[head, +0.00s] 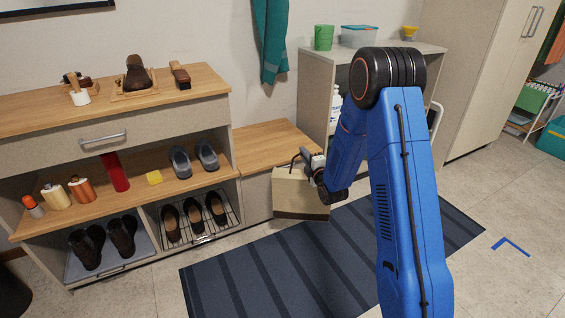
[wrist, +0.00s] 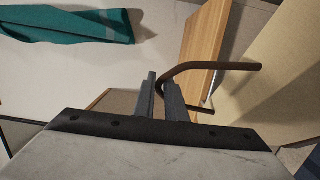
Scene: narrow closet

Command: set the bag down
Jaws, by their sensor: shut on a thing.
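The bag (head: 298,197) is boxy and beige with a darker lower band, in the middle of the head view. It is upright, in front of the low wooden-topped bench (head: 262,140). My gripper (head: 305,160) is at the bag's top, shut on its dark handle. In the wrist view the fingers (wrist: 162,92) close around the brown curved handle (wrist: 215,66). My arm hides part of the space right of the bag. I cannot tell whether the bag's bottom touches anything.
A striped dark mat (head: 270,262) covers the floor in front. Blue corner tape (head: 510,246) marks bare floor at right. A shoe shelf (head: 130,190) stands left; a cabinet (head: 315,100) with a green cup (head: 323,37) stands behind. The bench top looks clear.

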